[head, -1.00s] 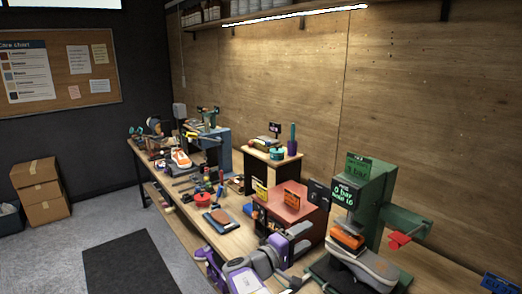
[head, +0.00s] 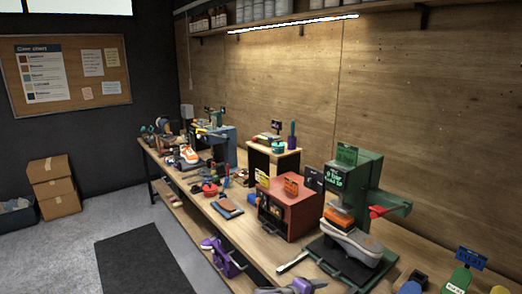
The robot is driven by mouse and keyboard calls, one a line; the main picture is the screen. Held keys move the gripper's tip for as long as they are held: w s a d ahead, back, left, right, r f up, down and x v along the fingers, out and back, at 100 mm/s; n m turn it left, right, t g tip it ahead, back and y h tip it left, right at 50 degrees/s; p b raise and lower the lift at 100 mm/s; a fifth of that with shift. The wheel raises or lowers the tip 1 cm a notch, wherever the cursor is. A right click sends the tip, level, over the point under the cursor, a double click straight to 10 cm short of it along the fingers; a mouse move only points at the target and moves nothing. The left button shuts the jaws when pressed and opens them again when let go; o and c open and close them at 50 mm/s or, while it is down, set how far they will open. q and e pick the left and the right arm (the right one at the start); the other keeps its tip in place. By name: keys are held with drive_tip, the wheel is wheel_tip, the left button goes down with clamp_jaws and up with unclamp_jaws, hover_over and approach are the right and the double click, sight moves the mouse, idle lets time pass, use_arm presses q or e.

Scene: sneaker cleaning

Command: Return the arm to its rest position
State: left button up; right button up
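Purple and grey links of my own arm show at the bottom, one in front of the bench edge and another at the bottom edge of the head view. No fingertips of either gripper can be made out. A grey sneaker with an orange block (head: 340,218) above it sits on the base of a green press (head: 362,176). My visible arm parts are apart from the sneaker, to its left and below.
A red box (head: 291,213) stands left of the press on the long wooden bench (head: 262,256). A thin pale tool (head: 292,262) lies near the front edge. Several small items crowd the far end. A dark mat (head: 142,268) and open floor lie left. Cardboard boxes (head: 54,187) stand at the wall.

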drive_tip(key=s+f+m+g+y, duration=0.1)
drive_tip(key=s+f+g+y, duration=0.2)
drive_tip(key=s+f, duration=0.6)
drive_tip(key=s+f+m+g+y, duration=0.1)
drive_tip(key=s+f+g+y, duration=0.3)
drive_tip(key=f, duration=0.9)
drive_tip(key=s+a+f+m+y, duration=0.3)
drive_tip(key=s+m, duration=0.2)
drive_tip(key=s, duration=0.4)
drive_tip(key=s+a+f+m+y, duration=0.4)
drive_tip(key=s, duration=0.5)
drive_tip(key=shift+m+t, duration=0.3)
drive_tip(key=shift+m, duration=0.1)
